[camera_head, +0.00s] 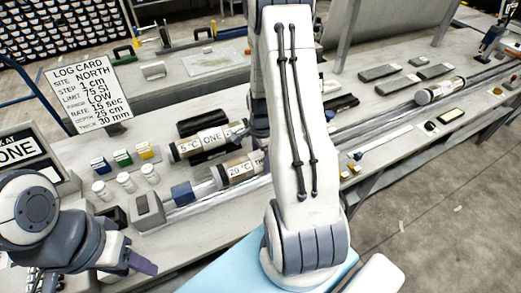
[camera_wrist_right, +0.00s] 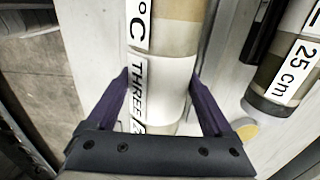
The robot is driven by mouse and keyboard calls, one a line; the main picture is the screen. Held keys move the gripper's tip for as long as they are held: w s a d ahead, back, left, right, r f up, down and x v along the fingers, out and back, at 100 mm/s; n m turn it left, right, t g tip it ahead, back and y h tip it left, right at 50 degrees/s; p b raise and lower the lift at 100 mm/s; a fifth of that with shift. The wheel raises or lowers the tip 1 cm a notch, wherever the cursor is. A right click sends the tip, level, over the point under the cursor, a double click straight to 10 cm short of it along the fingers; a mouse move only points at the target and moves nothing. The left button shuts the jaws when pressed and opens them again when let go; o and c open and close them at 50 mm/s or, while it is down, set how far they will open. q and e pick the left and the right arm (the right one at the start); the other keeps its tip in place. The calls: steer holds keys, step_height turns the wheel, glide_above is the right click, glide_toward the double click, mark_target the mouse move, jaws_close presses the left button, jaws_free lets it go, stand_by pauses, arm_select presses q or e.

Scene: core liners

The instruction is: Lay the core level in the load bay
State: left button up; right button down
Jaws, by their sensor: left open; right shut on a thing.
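The core labelled "20 °C TH…" (camera_head: 240,171) lies about level along the silver rail, in line with a blue block (camera_head: 184,192). In the right wrist view the core marked "THREE" (camera_wrist_right: 165,80) is between the fingers of my right gripper (camera_wrist_right: 162,98), which is shut on it. My forearm hides most of that gripper and the core's right end in the head view. I cannot tell whether the core rests on the rail. My left gripper (camera_head: 141,263) is open and empty, low at the left, away from the cores.
The core labelled "5 °C ONE" (camera_head: 205,140) lies just behind. A grey end block (camera_head: 148,211) stands left of the blue block. White jars (camera_head: 126,182) and coloured boxes (camera_head: 122,158) stand at left, below the log card (camera_head: 88,92). Another cylinder (camera_head: 440,90) lies far right.

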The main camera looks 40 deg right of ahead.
steer(key=shift+f, duration=0.55)
steer(key=shift+f, duration=0.1)
jaws_free()
